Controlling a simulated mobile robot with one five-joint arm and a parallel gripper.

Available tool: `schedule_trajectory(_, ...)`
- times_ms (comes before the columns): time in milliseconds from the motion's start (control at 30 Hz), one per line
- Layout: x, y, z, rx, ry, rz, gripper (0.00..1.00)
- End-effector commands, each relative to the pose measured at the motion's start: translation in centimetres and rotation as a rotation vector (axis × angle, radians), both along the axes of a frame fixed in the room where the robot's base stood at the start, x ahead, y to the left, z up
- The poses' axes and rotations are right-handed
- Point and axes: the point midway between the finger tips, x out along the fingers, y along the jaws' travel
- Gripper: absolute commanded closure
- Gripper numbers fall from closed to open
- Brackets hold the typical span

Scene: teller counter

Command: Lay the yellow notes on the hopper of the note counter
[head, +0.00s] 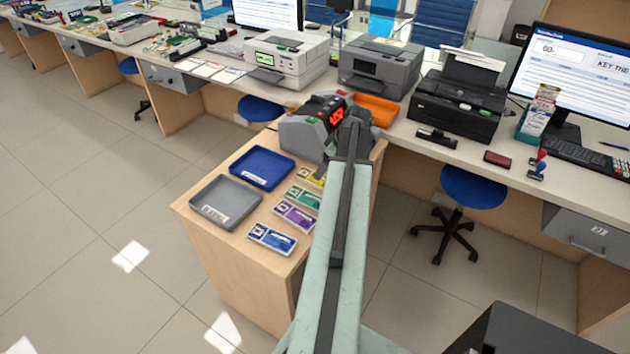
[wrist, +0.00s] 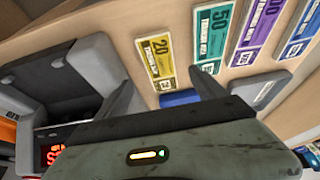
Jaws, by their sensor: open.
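The yellow notes (head: 309,180) lie on the wooden side counter, just in front of the note counter (head: 300,138), partly hidden by my arm. In the wrist view the yellow notes (wrist: 157,62), marked 20, lie between and beyond my fingertips, not touched as far as I can tell. My gripper (wrist: 163,88) is open and empty above the counter top. The grey note counter (wrist: 82,88) stands to the left in the wrist view, with its red display at the lower left. In the head view my arm's end covers part of the note counter; the fingertips cannot be made out.
Green (head: 303,197), purple (head: 295,216) and blue notes (head: 272,238) lie in a row before the yellow ones. A blue tray (head: 262,182) and a grey tray (head: 212,222) sit left. An orange tray (head: 385,118) is behind my arm. Printers (head: 380,70) line the back counter.

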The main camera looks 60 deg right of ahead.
Motion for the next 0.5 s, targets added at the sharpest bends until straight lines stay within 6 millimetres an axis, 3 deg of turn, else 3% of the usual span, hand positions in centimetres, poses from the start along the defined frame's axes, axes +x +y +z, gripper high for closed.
schedule_trajectory(133, 0.8, 0.0, -2.2, 0.0, 0.001, 0.002, 0.2)
schedule_trajectory(367, 1.3, 0.0, -2.8, 0.001, 0.001, 0.001, 0.2)
schedule_trajectory(500, 2.3, -0.1, -4.9, 0.001, 0.001, 0.001, 0.2)
